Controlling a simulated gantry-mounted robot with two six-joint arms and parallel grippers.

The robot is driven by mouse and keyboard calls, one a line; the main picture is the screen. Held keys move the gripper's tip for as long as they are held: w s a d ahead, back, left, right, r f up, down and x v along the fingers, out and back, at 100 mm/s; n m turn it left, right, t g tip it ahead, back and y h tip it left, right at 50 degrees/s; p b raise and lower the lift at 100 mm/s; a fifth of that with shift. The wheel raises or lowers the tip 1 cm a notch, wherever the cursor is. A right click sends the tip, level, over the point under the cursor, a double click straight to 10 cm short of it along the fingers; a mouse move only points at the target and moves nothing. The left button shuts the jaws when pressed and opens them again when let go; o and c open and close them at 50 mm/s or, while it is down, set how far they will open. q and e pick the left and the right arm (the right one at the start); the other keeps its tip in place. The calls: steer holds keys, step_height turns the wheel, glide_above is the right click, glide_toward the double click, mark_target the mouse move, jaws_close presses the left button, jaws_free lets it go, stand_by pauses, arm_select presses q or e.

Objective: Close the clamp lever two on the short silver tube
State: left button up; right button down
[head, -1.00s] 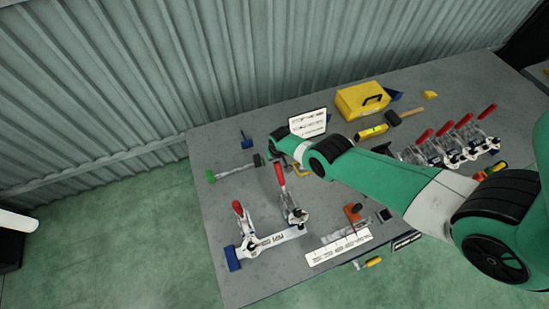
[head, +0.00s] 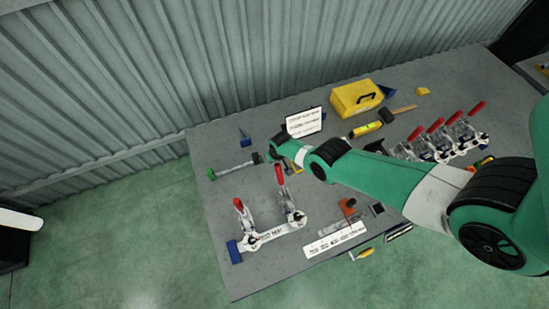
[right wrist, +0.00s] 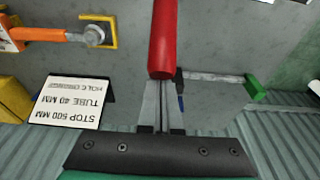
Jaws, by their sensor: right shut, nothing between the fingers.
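The short silver tube (head: 279,235) lies near the table's left front, with a blue block (head: 234,251) at its left end. Two toggle clamps sit along it, both with red levers standing up: the left lever (head: 238,203) and the right lever (head: 280,175). My right gripper (right wrist: 158,100) is shut with nothing between its fingers. In the right wrist view a red lever handle (right wrist: 163,42) is right at its fingertips, overlapping them; I cannot tell whether they touch. In the head view its fingers are hard to make out by the right lever. My left gripper is not in view.
A yellow toolbox (head: 356,98) is at the back, and several more red-lever clamps (head: 440,138) stand at right. A white label (head: 335,242) lies right of the tube.

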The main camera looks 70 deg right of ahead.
mark_target(279, 170)
steer(key=shift+s+a+f, duration=0.3)
steer(key=shift+s+a, duration=0.05)
steer(key=shift+s, duration=0.15)
steer(key=shift+s+a+r+p, duration=0.2)
steer(key=shift+r+p, duration=0.05)
steer(key=shift+p, duration=0.4)
steer(key=shift+s+a+r+p, duration=0.25)
steer(key=shift+s+a+p, duration=0.15)
steer(key=shift+p, duration=0.35)
steer(key=shift+s+a+f, duration=0.2)
steer(key=shift+a, duration=0.1)
steer(key=shift+s+a+r, duration=0.1)
steer(key=shift+s+a, duration=0.05)
steer(key=shift+a, duration=0.05)
steer(key=shift+s+a+r, duration=0.1)
steer(key=shift+s+r, duration=0.05)
steer(key=shift+r, duration=0.25)
